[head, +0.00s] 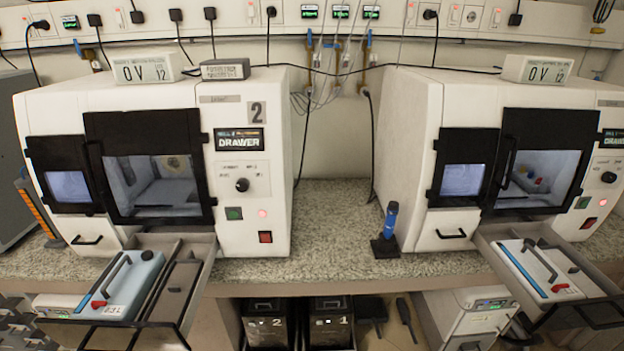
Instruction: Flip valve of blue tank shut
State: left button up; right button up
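A light blue tank (138,283) lies in the pulled-out drawer (205,262) of the left machine. It has a black curved handle (117,272), a black knob (147,255) and a small red lever (98,304) near its front end. The red lever looks like the valve; its exact setting is too small to tell. A white tank (528,268) with a blue stripe lies in the right machine's open drawer, with a similar red part (560,287). Neither of my grippers can be made out in the head view.
The left machine (265,190) and right machine (405,150) stand on a speckled counter (335,225), clear between them except for a blue-topped tool in a dark stand (386,247). Both drawers jut past the counter's front edge. Black boxes (268,325) stand below.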

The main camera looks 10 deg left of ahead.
aim_at(95, 306)
jog(key=i+j+u, duration=0.1)
jog(key=u, duration=1.9)
